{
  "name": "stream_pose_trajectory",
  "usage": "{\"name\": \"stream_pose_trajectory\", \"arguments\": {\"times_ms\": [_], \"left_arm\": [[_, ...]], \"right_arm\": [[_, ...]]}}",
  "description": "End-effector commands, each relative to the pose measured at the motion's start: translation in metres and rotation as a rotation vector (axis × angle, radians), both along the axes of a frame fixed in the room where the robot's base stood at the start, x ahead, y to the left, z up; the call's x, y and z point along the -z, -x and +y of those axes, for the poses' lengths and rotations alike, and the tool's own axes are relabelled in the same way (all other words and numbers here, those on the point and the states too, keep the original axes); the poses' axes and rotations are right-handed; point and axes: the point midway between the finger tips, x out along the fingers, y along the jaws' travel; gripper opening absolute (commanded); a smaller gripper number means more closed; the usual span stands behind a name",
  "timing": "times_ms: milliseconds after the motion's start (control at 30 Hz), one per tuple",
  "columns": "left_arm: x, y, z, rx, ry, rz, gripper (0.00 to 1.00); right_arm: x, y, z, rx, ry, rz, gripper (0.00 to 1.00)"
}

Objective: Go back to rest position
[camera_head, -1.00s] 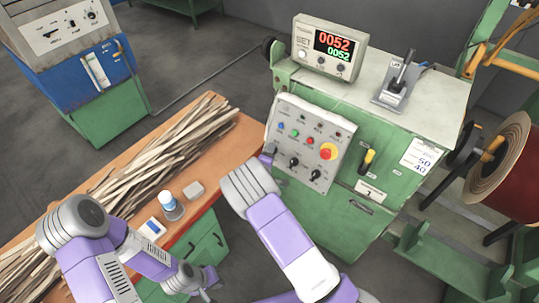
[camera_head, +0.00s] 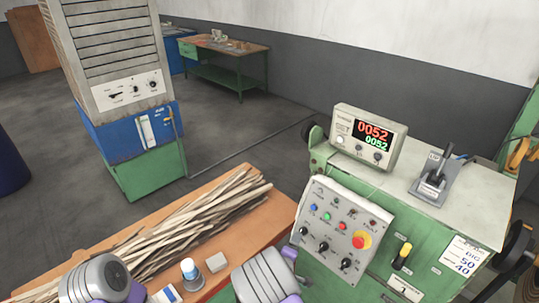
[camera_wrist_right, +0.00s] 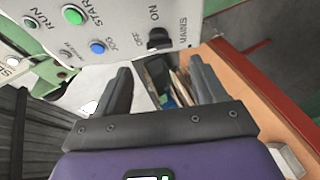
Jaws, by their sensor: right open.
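My right gripper (camera_wrist_right: 160,63) is open in the right wrist view, with its two dark fingers apart and nothing held between them. It is close to the grey control panel (camera_wrist_right: 110,22), which shows green and blue buttons and a black on/off mains switch. I cannot tell whether the gripper touches the panel. In the head view the same control panel (camera_head: 335,215) is on the front of the green machine (camera_head: 360,272). Parts of both my arms show at the bottom of the head view. My left gripper is out of view.
A display box (camera_head: 368,138) and a lever unit (camera_head: 436,178) stand on the machine. Open floor (camera_head: 240,135) lies behind.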

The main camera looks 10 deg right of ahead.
Motion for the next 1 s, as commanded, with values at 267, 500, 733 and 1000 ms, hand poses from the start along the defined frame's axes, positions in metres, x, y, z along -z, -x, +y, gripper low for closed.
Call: {"name": "stream_pose_trajectory", "arguments": {"times_ms": [267,500,733,1000], "left_arm": [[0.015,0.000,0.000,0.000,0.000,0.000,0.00],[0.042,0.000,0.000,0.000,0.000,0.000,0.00],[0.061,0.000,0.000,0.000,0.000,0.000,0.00],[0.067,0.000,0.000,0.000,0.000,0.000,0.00]], "right_arm": [[0.085,0.045,-0.024,0.091,-0.262,0.148,0.70],[0.204,0.173,-0.012,0.406,-0.866,0.444,0.70],[0.228,0.272,0.033,0.748,-1.303,0.670,0.70],[0.219,0.307,0.054,0.904,-1.455,0.764,0.70]]}}
